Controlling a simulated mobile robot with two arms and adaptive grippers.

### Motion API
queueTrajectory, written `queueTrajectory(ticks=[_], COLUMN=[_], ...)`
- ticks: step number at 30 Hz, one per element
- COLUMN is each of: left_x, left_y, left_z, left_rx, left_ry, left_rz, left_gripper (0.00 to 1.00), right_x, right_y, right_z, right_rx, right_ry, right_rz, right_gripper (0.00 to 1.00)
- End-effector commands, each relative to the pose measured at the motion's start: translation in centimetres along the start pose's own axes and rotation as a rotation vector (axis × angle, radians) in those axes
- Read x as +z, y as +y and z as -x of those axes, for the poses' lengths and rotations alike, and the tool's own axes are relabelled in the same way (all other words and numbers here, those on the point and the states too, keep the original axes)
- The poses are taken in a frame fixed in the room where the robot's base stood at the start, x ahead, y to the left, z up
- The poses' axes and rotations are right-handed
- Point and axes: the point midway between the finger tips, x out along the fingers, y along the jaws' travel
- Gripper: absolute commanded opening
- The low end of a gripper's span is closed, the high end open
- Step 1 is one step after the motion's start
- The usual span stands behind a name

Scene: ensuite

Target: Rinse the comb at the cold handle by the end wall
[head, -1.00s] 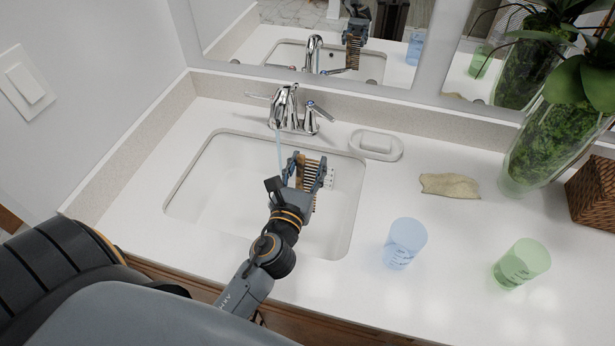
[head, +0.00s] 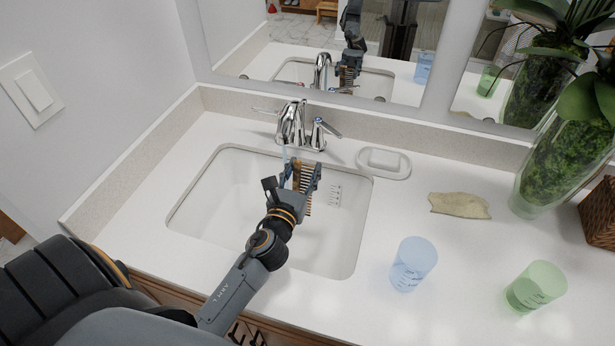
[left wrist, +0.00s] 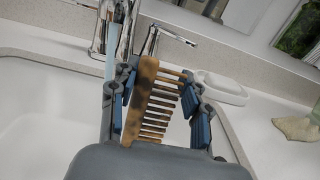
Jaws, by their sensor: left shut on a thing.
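My left gripper (head: 302,180) is shut on the brown, mottled comb (head: 308,188) over the sink (head: 240,205). In the left wrist view the comb (left wrist: 142,100) stands nearly upright between the blue finger pads, teeth to the right. The chrome faucet (head: 291,124) is just beyond. A thin bluish water stream (head: 285,154) falls from its spout beside the comb; I cannot tell whether it touches the comb. The left handle (head: 265,111) points to the end wall (head: 90,80). The right handle (head: 325,128) bears a blue mark. My right gripper is not in view.
A soap dish (head: 384,163) lies right of the faucet. A tan cloth (head: 459,205), a blue cup (head: 413,264) and a green cup (head: 536,288) are on the right counter. A plant vase (head: 560,160) and wicker basket (head: 600,215) stand farther right. A mirror (head: 300,40) is behind.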

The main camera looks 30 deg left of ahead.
Motion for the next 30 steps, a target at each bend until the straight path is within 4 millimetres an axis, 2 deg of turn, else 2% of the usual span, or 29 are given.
queueTrajectory(ticks=[18,30], left_x=[-1.1,-1.4], left_y=[3.8,4.7], left_z=[-4.6,-5.7], left_rx=[0.001,0.000], left_ry=[-0.001,-0.001], left_rz=[-0.001,0.001], left_gripper=[0.26,0.26], right_x=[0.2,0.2], right_y=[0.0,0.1], right_z=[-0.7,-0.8], right_rx=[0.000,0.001], right_ry=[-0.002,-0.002], right_rz=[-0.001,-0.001], right_gripper=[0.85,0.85])
